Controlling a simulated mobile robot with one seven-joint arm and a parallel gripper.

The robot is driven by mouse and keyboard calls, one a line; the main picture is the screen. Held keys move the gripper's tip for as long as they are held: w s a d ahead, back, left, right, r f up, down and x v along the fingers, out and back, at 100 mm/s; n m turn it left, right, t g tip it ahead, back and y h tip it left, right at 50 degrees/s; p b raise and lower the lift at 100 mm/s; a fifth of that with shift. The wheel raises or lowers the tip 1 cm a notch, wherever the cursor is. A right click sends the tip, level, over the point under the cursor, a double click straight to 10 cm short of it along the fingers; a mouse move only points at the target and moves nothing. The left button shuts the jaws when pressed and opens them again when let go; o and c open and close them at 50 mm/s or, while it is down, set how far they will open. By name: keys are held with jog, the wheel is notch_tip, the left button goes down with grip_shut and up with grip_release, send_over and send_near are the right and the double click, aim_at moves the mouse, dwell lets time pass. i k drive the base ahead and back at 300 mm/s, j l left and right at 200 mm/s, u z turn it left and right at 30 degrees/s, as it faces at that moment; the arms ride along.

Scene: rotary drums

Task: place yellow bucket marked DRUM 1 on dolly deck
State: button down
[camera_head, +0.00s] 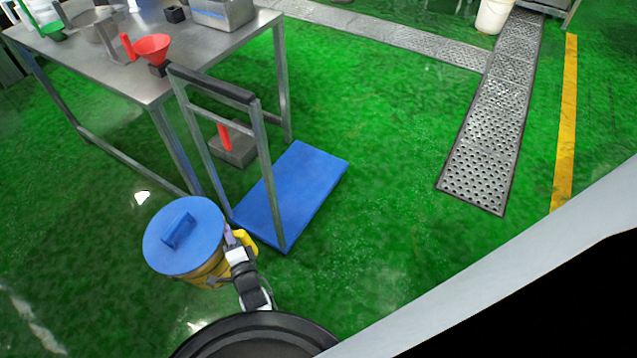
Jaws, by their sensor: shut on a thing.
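A yellow bucket (204,278) with a blue lid (184,238) and a raised blue handle is at the lower left. No DRUM 1 marking shows on the side facing me. My gripper (238,252) is at the bucket's right side and is shut on it, at or near a yellow part of its side; the exact contact is partly hidden by my arm. The dolly has a flat blue deck (308,180) and a grey upright push frame (262,150) at its left end. The bucket is left of the deck, outside the frame. I cannot tell whether the bucket touches the floor.
A steel table (90,60) with a red funnel (152,48), a grey bin and other items stands behind left. A grey block with a red handle (232,148) is beside the deck. Green floor is open to the deck's right, up to a drain grate (490,150).

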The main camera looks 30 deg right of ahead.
aim_at(293, 186)
jog(key=k+z, duration=0.1)
jog(key=z, duration=0.2)
jog(key=k+j+z, duration=0.1)
jog(key=z, duration=0.25)
jog(key=i+z, duration=0.3)
jog(key=i, duration=0.5)
jog(key=i+j+u, duration=0.2)
jog(key=i, duration=0.15)
